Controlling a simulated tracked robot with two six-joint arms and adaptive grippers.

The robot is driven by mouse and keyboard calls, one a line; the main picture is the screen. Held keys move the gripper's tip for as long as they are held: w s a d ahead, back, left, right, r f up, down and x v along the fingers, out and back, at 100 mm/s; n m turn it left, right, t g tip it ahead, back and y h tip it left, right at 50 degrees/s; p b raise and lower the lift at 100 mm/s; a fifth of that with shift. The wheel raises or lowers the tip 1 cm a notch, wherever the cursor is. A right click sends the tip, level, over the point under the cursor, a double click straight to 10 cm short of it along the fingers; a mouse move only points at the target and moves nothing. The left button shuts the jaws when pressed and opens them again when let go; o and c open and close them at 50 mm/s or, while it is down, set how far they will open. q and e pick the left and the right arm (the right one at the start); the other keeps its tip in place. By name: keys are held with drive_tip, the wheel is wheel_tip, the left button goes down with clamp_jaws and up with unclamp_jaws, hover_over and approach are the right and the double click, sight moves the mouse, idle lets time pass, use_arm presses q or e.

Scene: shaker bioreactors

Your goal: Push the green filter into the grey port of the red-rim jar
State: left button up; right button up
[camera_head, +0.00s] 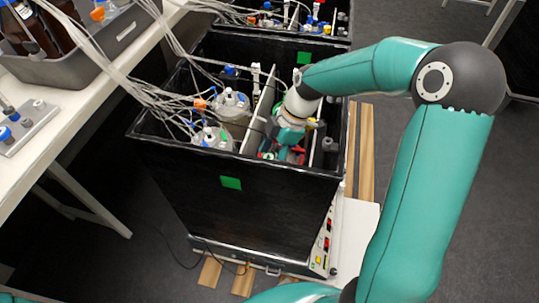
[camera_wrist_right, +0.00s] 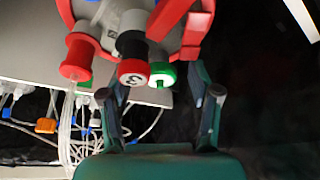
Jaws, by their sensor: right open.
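The red-rim jar (camera_wrist_right: 192,35) is at the top of the right wrist view, with several capped ports on its lid. The green filter (camera_wrist_right: 162,74), a green ring with a white centre, sits at the lid beside a black cap with a red numbered face (camera_wrist_right: 133,72). The grey port is not clearly seen behind the filter, so I cannot tell how deep the filter sits. My right gripper (camera_wrist_right: 160,92) is open, its fingers apart on either side below the filter, with nothing held. In the head view, my right gripper (camera_head: 291,136) is down inside the black box, covering most of the jar.
The black box (camera_head: 228,202) has high walls and a light divider (camera_head: 262,108) left of my right gripper. Other jars (camera_head: 232,103) with cables and tubing stand left of this divider. A white bench (camera_head: 75,88) with a grey tray is at left.

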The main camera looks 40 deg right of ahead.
drive_tip(key=v, duration=1.2)
